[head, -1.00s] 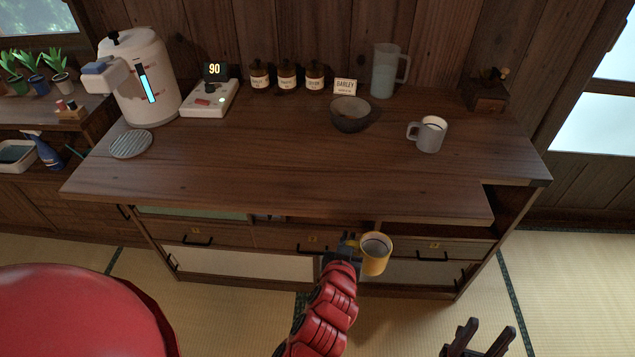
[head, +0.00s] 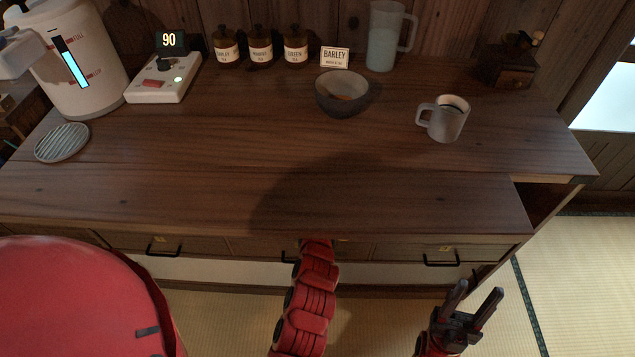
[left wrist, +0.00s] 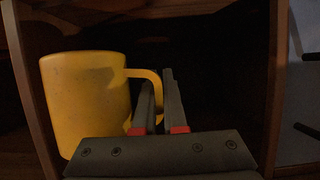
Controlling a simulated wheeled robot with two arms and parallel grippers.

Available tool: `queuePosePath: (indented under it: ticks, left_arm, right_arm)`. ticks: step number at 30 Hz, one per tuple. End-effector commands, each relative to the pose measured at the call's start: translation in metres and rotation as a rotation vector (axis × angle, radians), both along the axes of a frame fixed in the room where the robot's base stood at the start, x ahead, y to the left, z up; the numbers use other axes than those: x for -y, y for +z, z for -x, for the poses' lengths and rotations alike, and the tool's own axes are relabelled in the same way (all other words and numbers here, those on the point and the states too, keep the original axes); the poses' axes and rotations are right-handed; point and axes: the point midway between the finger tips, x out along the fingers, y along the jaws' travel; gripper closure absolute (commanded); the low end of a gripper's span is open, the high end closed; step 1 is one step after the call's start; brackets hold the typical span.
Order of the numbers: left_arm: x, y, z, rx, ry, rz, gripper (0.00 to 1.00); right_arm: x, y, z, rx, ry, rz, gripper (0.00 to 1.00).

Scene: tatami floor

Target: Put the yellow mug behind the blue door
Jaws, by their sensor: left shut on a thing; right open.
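The yellow mug (left wrist: 88,100) is upright in the left wrist view, inside a dark wooden compartment. My left gripper (left wrist: 160,100) is shut on the mug's handle, on the mug's right side. In the head view my left arm reaches under the counter's front edge, which hides the gripper and the mug. My right gripper (head: 475,295) is open and empty, in front of the counter's right part.
The counter (head: 200,190) overhangs the cabinet. On it stand a grey mug (head: 446,120), a dark bowl (head: 342,100), a pitcher (head: 384,40) and several jars. Compartment walls (left wrist: 30,75) rise close on both sides of my left gripper. Tatami floor (head: 570,270) is clear at right.

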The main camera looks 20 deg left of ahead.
Motion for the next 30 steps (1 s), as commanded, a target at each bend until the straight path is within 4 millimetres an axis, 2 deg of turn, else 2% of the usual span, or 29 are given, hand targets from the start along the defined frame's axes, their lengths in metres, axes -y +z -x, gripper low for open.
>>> queuePosePath:
  ticks: [1,6,15,21,26,30]
  left_arm:
    - [-0.006,0.002,-0.016,0.006,0.007,0.001,1.00]
    - [-0.019,0.001,-0.064,0.003,0.003,-0.001,1.00]
    - [-0.038,-0.001,-0.129,-0.002,0.002,0.000,1.00]
    - [-0.037,-0.028,-0.128,-0.004,0.000,0.001,1.00]
    - [-0.037,-0.039,-0.128,-0.004,0.000,0.001,1.00]
    - [-0.036,-0.060,-0.128,-0.003,-0.001,0.002,1.00]
  right_arm:
    - [0.000,-0.001,0.000,0.000,0.000,0.000,0.50]
    - [0.000,-0.004,0.000,0.000,0.000,0.000,0.50]
    - [0.000,-0.008,0.000,0.000,0.000,0.000,0.50]
    - [0.000,-0.014,0.000,0.000,0.000,0.000,0.50]
    - [0.000,-0.016,0.000,0.000,0.000,0.000,0.50]
    - [0.000,-0.022,0.000,0.000,0.000,0.000,0.50]
